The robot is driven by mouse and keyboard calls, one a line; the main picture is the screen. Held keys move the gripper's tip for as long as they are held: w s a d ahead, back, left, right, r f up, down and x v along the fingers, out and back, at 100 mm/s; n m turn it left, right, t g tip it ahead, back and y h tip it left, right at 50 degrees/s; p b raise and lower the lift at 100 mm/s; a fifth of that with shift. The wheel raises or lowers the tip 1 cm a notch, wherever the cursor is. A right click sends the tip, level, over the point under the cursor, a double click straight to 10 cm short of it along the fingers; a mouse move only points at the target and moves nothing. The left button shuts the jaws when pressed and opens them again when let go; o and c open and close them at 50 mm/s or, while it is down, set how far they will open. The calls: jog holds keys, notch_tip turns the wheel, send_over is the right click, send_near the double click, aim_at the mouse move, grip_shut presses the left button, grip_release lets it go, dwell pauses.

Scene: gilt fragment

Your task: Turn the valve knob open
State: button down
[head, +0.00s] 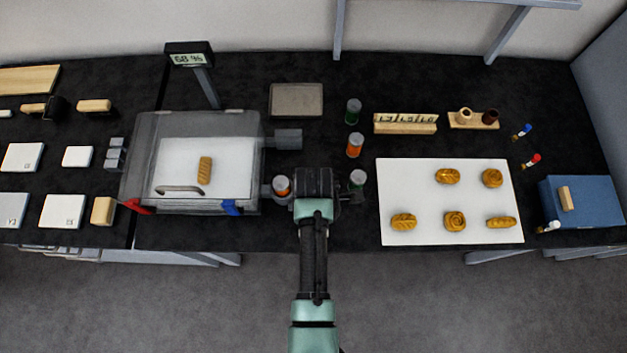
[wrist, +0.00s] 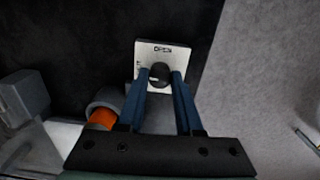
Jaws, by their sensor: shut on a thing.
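The valve knob (wrist: 159,79) is small, round and black. It sits on a white square plate (wrist: 144,50) with a word that reads like OPEN along its far edge and partly hidden marks at its left. My gripper (wrist: 161,73) has its two blue fingers closed on either side of the knob, touching it. A small pale mark shows on the knob, but I cannot tell how far it is turned. In the head view my gripper (head: 315,185) is over the front of the dark counter, and my arm hides the knob and plate.
A clear-topped chamber (head: 150,150) with a loaf inside stands left; its display (head: 189,58) reads 68 %. A white board (head: 450,200) holds several pastries.

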jog(key=m+p, duration=0.1)
jog(key=m, duration=0.3)
jog(key=shift+r+p, duration=0.1)
jog(key=shift+p, duration=0.25)
jog(key=m+p, duration=0.1)
jog(key=m, duration=0.3)
jog(key=m+p, duration=0.1)
jog(key=m, duration=0.3)
jog(key=shift+m, duration=0.3)
jog(key=shift+m+p, duration=0.3)
jog(key=shift+m, duration=1.6)
jog(key=c, duration=0.6)
grip_release()
